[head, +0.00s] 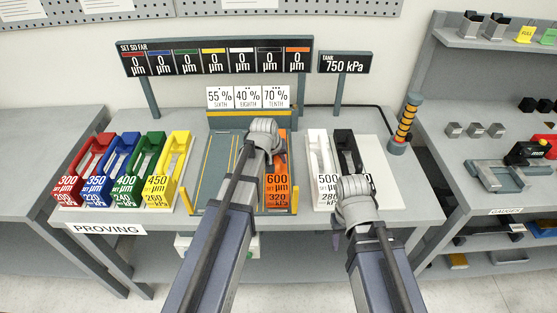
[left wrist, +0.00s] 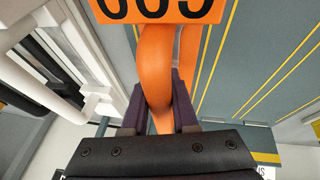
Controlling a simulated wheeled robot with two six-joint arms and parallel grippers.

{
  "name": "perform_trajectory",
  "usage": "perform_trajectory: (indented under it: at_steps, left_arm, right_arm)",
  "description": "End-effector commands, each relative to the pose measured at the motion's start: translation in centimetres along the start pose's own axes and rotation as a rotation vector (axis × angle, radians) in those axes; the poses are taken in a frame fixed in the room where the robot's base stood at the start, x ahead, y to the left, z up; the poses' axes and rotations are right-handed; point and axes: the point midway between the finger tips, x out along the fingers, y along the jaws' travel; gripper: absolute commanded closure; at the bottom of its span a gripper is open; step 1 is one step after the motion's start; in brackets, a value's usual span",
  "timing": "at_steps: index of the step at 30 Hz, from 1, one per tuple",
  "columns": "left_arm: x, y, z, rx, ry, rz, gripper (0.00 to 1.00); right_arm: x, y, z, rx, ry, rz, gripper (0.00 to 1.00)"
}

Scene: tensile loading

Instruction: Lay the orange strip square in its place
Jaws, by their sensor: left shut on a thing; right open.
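The orange strip (head: 277,188), labelled 600 µm and 320 kPa, is over the right side of the grey bed (head: 215,165) with yellow lines. My left arm covers part of it in the head view. My left gripper (left wrist: 165,100) is shut on a narrow part of the orange strip (left wrist: 155,55) in the left wrist view; a label plate is at the top. I cannot tell whether the strip touches the bed. My right gripper (head: 357,188) is open, near the front of the black strip (head: 345,150); its fingertips are hard to make out.
Red (head: 85,175), blue (head: 112,175), green (head: 140,175) and yellow (head: 168,175) strips stand left of the bed. A white strip (head: 321,160) stands to its right. Percentage cards (head: 248,97) and a readout board (head: 215,60) rise behind. A yellow-ringed post (head: 404,125) stands at the right.

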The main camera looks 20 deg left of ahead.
Motion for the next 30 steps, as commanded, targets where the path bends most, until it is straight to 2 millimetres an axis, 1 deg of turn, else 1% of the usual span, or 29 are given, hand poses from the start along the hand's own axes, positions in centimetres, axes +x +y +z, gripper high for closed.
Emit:
perform_trajectory:
  at_steps: [2,3,9,12,19,23,26,30]
  left_arm:
    - [0.3,-0.1,0.1,0.000,0.001,0.000,1.00]
    - [0.2,0.0,0.1,0.000,0.001,0.000,0.70]
    - [0.2,0.0,0.1,0.000,0.000,0.000,0.47]
    - [0.2,0.0,0.1,0.000,0.000,0.000,0.38]
    - [0.2,-0.1,0.1,0.000,-0.001,0.000,0.38]
    - [-0.2,0.0,0.1,0.000,0.000,0.000,0.38]
    - [-0.9,0.0,0.0,0.000,0.000,0.000,0.38]
    - [-2.5,0.0,0.0,0.000,0.000,0.000,0.38]
  right_arm:
    - [0.4,0.0,0.0,0.000,0.000,0.000,0.50]
    - [0.2,0.0,0.0,0.000,0.000,0.000,0.50]
    - [0.2,0.0,0.0,0.000,0.000,0.000,0.50]
    - [0.2,0.0,0.0,0.000,0.000,0.000,0.50]
    - [0.2,0.0,0.0,0.000,0.000,0.000,0.50]
    - [-0.2,0.0,0.0,0.000,0.000,0.000,0.50]
    - [-0.8,0.1,0.1,0.000,0.000,0.000,0.50]
    - [-2.2,0.2,0.1,0.000,0.000,0.000,0.50]
